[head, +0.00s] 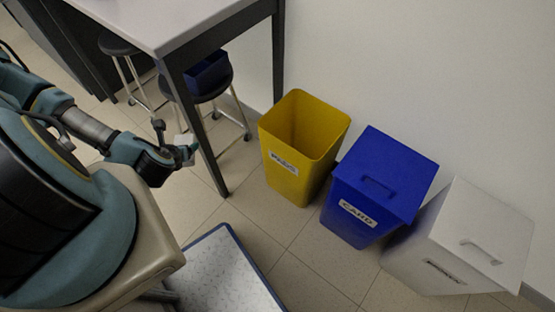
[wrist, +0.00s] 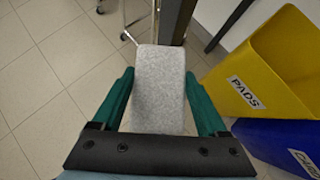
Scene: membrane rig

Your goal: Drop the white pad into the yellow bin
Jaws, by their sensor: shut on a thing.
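The white pad (wrist: 160,85) is a pale speckled block held between the two green fingers of my gripper (wrist: 162,98) in the wrist view. In the head view the pad (head: 182,141) shows small at the end of my gripper (head: 188,148), near the table leg. The yellow bin (head: 283,168) is open at the top, with a "PADS" label on its front. It stands to the right of my gripper, apart from it. In the wrist view the yellow bin (wrist: 285,62) is at the upper right, beside the pad and not under it.
A lidded blue bin (head: 378,190) labelled "CARD" and a lidded white bin (head: 462,240) stand right of the yellow one. A table (head: 165,22) with a dark leg and stools (head: 208,84) is close by. A blue-edged platform (head: 222,275) lies in front.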

